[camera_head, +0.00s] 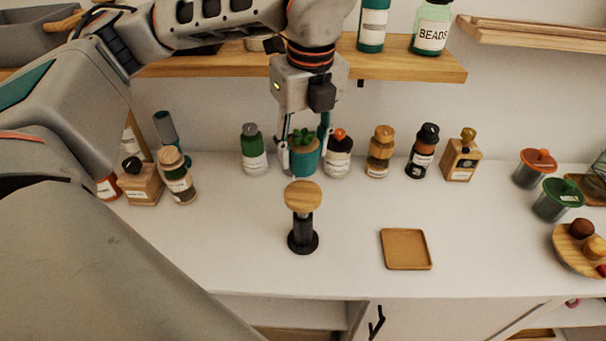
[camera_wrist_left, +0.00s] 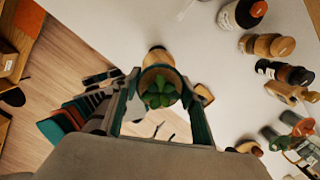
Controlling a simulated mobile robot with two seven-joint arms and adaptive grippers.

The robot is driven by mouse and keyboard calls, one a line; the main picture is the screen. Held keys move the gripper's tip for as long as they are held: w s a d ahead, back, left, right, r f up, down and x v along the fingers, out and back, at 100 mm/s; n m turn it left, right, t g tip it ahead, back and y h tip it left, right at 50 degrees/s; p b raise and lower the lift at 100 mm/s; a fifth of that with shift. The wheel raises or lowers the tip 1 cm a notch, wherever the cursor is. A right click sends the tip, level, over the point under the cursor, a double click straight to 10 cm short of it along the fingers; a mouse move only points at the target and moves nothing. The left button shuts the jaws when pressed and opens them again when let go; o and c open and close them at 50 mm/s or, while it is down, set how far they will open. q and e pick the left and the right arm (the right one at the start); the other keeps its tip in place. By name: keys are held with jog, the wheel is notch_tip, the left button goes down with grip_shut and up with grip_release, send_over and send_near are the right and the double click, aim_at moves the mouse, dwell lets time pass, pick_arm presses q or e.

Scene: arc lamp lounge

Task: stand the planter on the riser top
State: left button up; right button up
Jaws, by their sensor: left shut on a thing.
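The planter (camera_head: 304,161) is a teal pot with a green succulent. My left gripper (camera_head: 305,150) is shut on it, one finger on each side. In the left wrist view the planter (camera_wrist_left: 159,88) sits between the fingertips of my left gripper (camera_wrist_left: 160,105). The riser (camera_head: 303,198) has a round wooden top on a black stem and base, and stands upright on the white counter. In the head view the planter appears just behind and above the riser top. In the left wrist view part of the riser's wooden top (camera_wrist_left: 158,57) shows beyond the planter. My right gripper is not in view.
Several bottles stand along the back of the counter, including a green one (camera_head: 254,150) and an orange-topped jar (camera_head: 338,154) close to the planter. A square wooden tray (camera_head: 406,250) lies right of the riser. A wooden shelf (camera_head: 410,68) runs above. The front middle counter is clear.

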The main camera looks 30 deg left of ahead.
aim_at(306, 136)
pick_arm(q)
jog(key=shift+f, duration=3.45)
jog(key=shift+f, duration=0.2)
jog(key=o, duration=1.3)
jog(key=shift+r, duration=0.1)
jog(key=r, duration=0.4)
jog(key=d+r, duration=0.1)
jog(key=r, duration=0.7)
jog(key=shift+s+d+r, duration=0.1)
jog(key=shift+s+d, duration=0.05)
jog(key=shift+s, duration=0.2)
jog(key=shift+s, duration=0.1)
